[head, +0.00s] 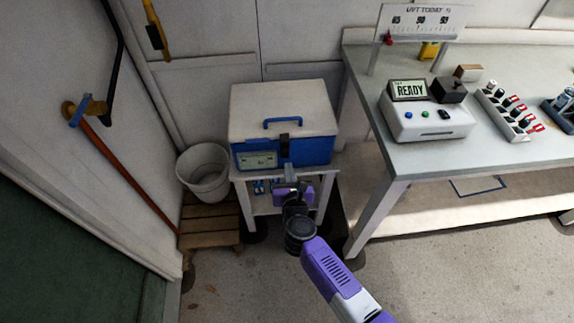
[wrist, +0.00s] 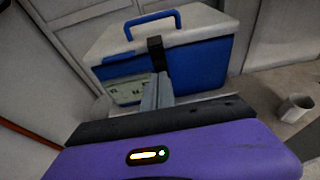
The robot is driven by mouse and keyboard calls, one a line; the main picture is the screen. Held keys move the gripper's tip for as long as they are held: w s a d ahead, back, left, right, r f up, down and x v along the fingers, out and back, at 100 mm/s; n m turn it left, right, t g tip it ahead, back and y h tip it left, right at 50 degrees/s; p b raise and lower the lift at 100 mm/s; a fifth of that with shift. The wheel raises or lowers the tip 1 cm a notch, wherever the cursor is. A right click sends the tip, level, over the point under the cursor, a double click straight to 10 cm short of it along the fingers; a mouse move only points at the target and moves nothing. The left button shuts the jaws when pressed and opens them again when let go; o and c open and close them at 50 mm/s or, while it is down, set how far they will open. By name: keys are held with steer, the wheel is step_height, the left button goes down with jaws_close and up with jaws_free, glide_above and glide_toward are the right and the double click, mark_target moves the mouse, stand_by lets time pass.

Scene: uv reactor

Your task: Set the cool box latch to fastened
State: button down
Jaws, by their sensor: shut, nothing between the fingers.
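The cool box (head: 310,150) has a blue body, a white lid and a blue lid handle (head: 282,121). It stands on a small white stand in the head view. Its black latch (head: 284,144) is on the front, just under the lid edge; it also shows in the wrist view (wrist: 155,44). My gripper (head: 290,172) is in front of the box, just below the latch, with its fingers shut and empty. In the wrist view my gripper (wrist: 157,92) points at the latch, its tips overlapping the latch's lower part. I cannot tell whether they touch. The lid looks closed.
A white bucket (head: 204,170) and a wooden crate (head: 210,222) stand left of the box. A workbench (head: 405,160) with a white device (head: 428,122) and vial rack (head: 507,114) is on the right. The floor in front is clear.

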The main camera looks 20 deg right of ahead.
steer(key=s+a+r+p, duration=0.1)
steer(key=s+r, duration=0.2)
steer(key=s, duration=0.2)
steer(key=shift+a+r, duration=0.35)
steer(key=shift+r, duration=0.05)
